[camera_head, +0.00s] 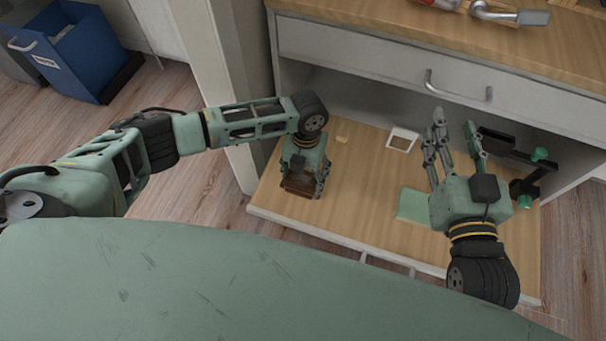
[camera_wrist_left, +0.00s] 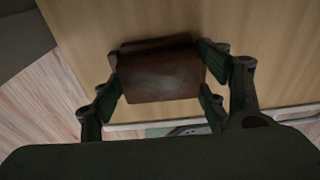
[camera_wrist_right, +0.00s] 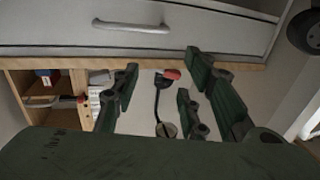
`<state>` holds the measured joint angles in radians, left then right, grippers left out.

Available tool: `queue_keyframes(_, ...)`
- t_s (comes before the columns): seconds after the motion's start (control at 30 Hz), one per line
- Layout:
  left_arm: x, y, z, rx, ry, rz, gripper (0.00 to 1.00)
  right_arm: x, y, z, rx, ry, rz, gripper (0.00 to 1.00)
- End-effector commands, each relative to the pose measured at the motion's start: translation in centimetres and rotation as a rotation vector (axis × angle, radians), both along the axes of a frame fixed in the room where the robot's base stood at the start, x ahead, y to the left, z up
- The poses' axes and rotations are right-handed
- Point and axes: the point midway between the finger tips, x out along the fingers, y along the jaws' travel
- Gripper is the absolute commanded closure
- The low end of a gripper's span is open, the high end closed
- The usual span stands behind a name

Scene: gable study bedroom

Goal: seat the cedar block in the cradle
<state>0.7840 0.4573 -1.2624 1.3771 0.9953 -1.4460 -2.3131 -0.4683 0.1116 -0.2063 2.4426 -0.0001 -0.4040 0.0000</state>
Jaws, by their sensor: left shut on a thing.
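The cedar block (camera_head: 299,186) is a dark reddish-brown block low over the pull-out wooden board, at its left end. My left gripper (camera_head: 304,190) is shut on it, with fingers on both sides. The left wrist view shows the block (camera_wrist_left: 160,77) between the fingers; I cannot tell whether it touches the board. A small white square frame (camera_head: 398,149) lies flat towards the back of the board. It may be the cradle, but I cannot tell for sure. My right gripper (camera_head: 454,122) is open and empty above the board's right part.
A green pad (camera_head: 412,206) lies left of my right gripper. A black stand with green knobs (camera_head: 530,172) is at the board's right. A drawer with a handle (camera_head: 458,93) is above. The board's middle is clear.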

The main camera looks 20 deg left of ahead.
Motion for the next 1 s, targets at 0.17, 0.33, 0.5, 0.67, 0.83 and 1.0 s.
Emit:
queue_keyframes(0.17,0.00,-0.02,-0.20,0.000,0.000,0.000,0.63,0.01,0.08,0.37,0.007,-0.020,0.001,0.60)
queue_keyframes(0.33,0.00,-0.01,-0.38,0.000,0.000,0.000,0.63,0.00,0.14,0.78,0.014,-0.041,0.001,0.60)
queue_keyframes(0.5,0.00,-0.01,-0.43,0.000,0.000,0.000,0.23,-0.01,0.18,0.98,0.016,-0.050,0.002,0.60)
queue_keyframes(0.67,0.00,-0.01,-0.42,0.000,0.000,0.000,0.10,0.01,0.18,0.95,0.016,-0.048,0.002,0.60)
queue_keyframes(0.83,0.00,-0.01,-0.40,0.000,0.000,0.000,0.10,0.02,0.17,0.95,0.016,-0.048,0.002,0.60)
queue_keyframes(1.0,0.03,0.00,-0.30,0.000,0.000,0.000,0.10,0.07,0.07,0.79,0.012,-0.045,0.001,0.60)
